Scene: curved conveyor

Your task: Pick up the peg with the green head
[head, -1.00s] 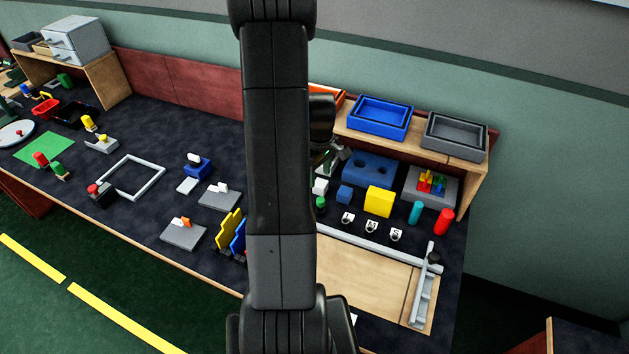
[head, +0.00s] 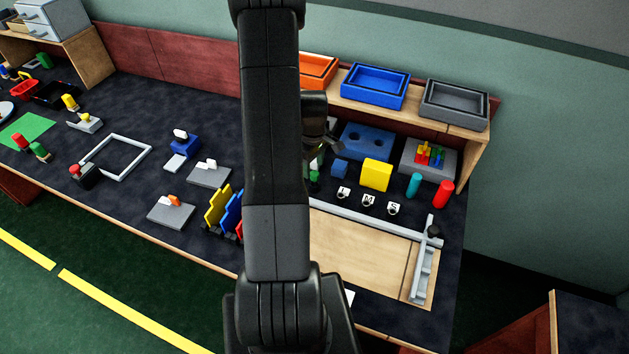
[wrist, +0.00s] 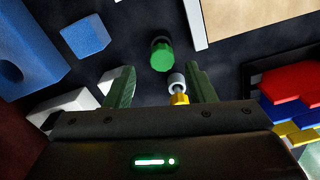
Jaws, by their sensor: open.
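The peg with the green head (wrist: 161,55) shows in the wrist view just beyond my fingertips, roughly centred between them. Its green head faces the camera; what is below the head is mostly hidden. In the head view a green piece (head: 314,177), apparently the same peg, shows at the right edge of my arm. My gripper (wrist: 160,80) is open, with one finger on each side and nothing held. In the head view it is mostly hidden behind my arm.
A small yellow and white piece (wrist: 178,90) lies close to the right finger. White blocks (wrist: 70,103) lie by the left finger. A blue cube (wrist: 85,37) is farther left, and a wooden board (wrist: 235,20) is at upper right. A blue two-hole block (head: 367,141) stands behind.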

